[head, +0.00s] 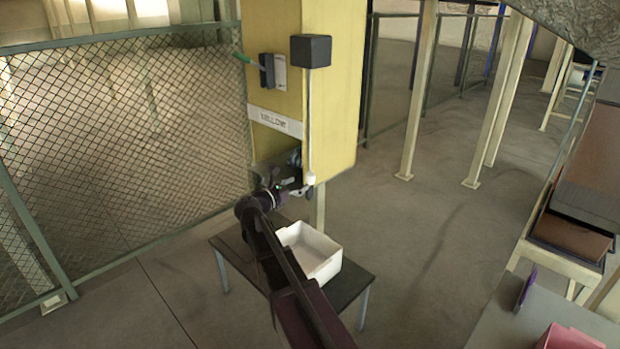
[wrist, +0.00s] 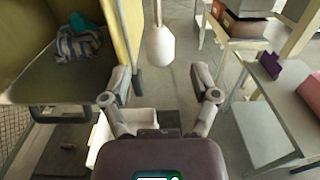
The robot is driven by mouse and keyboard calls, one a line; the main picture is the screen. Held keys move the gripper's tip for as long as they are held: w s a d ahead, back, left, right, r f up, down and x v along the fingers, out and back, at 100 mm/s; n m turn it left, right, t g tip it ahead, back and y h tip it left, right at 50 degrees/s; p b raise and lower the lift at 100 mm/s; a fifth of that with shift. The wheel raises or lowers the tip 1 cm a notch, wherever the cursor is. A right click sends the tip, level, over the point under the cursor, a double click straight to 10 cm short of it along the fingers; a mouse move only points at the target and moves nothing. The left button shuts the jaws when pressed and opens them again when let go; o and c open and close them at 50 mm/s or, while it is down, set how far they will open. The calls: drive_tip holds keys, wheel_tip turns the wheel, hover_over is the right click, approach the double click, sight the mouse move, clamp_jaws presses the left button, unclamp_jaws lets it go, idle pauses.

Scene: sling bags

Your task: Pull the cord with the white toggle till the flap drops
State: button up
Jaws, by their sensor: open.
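A white toggle (head: 310,179) hangs on a pale cord (head: 308,110) below a dark box (head: 310,51) on the yellow cabinet (head: 335,100). In the wrist view the toggle (wrist: 159,46) hangs at top centre, ahead of my gripper (wrist: 160,80), between the lines of its spread fingers. My gripper is open and empty, and no contact with the toggle shows. In the head view my gripper (head: 285,190) is by the cabinet's lower front. A blue striped bag (wrist: 80,42) lies in the cabinet's open bay. I cannot make out the flap clearly.
A white bin (head: 325,270) stands on a dark low table (head: 355,288) under the cabinet. A wire mesh fence (head: 120,140) is on the left. At the lower right a grey table (head: 500,320) holds a purple object (head: 525,288) and a pink box (head: 570,338).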

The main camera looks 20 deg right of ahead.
sight(307, 179)
drive_tip(key=shift+x, duration=2.95)
clamp_jaws()
